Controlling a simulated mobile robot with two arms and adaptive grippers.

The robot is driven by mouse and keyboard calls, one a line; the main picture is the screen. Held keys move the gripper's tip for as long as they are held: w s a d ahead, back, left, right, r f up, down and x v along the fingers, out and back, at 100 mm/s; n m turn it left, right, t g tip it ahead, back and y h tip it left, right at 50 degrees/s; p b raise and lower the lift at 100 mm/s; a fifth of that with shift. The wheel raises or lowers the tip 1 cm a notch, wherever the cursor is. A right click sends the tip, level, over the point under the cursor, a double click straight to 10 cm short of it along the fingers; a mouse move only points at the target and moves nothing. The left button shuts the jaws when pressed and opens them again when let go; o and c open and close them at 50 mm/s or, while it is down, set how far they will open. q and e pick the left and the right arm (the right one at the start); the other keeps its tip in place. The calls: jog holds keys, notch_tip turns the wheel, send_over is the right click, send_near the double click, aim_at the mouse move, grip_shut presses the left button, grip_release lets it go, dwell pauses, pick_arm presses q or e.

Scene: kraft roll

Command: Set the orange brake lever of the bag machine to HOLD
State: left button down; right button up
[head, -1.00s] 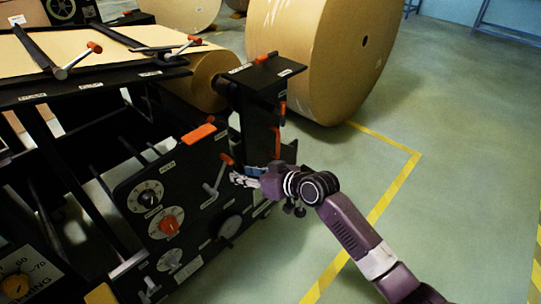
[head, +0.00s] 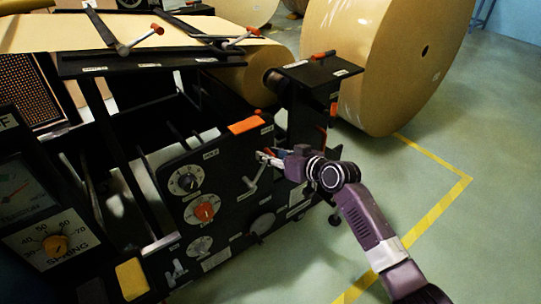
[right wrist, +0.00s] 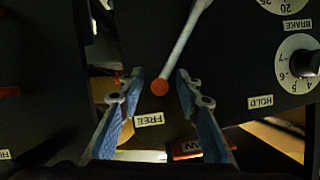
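The brake lever is a grey rod with an orange end (right wrist: 160,88), on the black panel of the bag machine (head: 225,180). In the right wrist view its end lies by the FREE label (right wrist: 149,119); the HOLD label (right wrist: 260,102) is to the right, both upside down. My right gripper (right wrist: 160,80) is open, with one blue-padded finger on each side of the orange end and visible gaps between. In the head view the right gripper (head: 268,157) covers the top of the lever (head: 257,176). My left gripper is not in view.
Dials (head: 186,182) and a red knob (head: 205,210) sit left of the lever. An orange block (head: 245,124) is on the panel's top edge. Large kraft rolls (head: 385,60) stand behind. The green floor (head: 485,130) at right is clear, with yellow tape lines (head: 425,225).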

jog(key=shift+c, duration=0.3)
grip_shut()
